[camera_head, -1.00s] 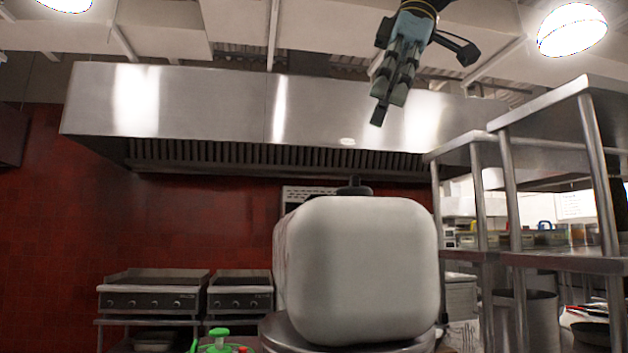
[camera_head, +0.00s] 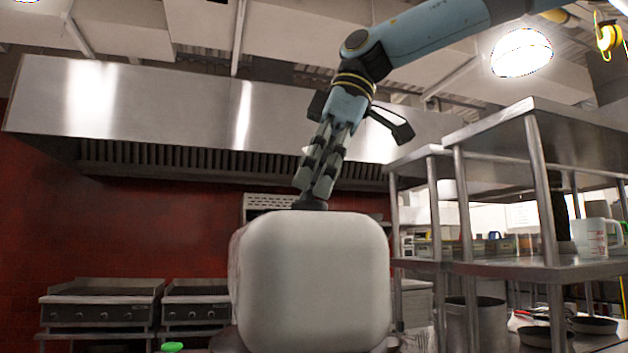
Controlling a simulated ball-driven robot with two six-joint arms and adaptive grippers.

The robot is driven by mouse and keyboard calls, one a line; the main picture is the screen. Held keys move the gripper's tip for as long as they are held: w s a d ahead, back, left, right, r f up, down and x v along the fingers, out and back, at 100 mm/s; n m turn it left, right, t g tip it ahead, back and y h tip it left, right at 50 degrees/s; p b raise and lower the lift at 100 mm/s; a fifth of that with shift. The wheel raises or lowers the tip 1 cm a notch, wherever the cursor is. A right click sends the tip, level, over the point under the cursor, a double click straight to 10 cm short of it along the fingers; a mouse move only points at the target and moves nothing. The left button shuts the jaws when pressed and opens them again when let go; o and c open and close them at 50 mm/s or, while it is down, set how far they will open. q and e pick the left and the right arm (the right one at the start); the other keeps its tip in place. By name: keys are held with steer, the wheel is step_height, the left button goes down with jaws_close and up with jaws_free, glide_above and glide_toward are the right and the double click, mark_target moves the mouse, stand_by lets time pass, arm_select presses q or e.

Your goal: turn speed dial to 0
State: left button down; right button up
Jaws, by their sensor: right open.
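A large white rounded machine head (camera_head: 312,285), likely a stand mixer, fills the lower middle of the head view. A black knob (camera_head: 310,204) stands on its top, partly hidden by the gripper; I cannot read any marking on it. My right gripper (camera_head: 316,190) points down just above the machine's top, with its fingertips at the knob. It is open, though its fingers look close together from this angle. I cannot tell whether they touch the knob. My left gripper is not in view.
A steel hood (camera_head: 200,115) spans the wall behind. Two grills (camera_head: 100,305) stand at the lower left. A green object (camera_head: 172,347) shows at the bottom edge.

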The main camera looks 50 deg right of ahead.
steer(key=c, duration=1.2)
steer(key=shift+r, duration=0.1)
steer(key=shift+o, duration=0.2)
steer(key=n+g+p, duration=0.1)
steer(key=n+p, duration=0.1)
steer(key=n+y+p, duration=0.1)
steer(key=n+p, duration=0.2)
steer(key=shift+w+d+r+n+g, duration=0.1)
steer(key=shift+w+r+n+g, duration=0.05)
steer(key=shift+n+g, duration=0.2)
steer(key=shift+n+g+p, duration=0.55)
steer(key=shift+n+p, duration=0.55)
steer(key=shift+n, duration=0.05)
steer(key=shift+w+n+g+p, duration=0.15)
steer(key=shift+n+g+p, duration=0.25)
steer(key=shift+n+p, duration=0.55)
steer(key=shift+f+n, duration=0.2)
steer(key=shift+n, duration=0.15)
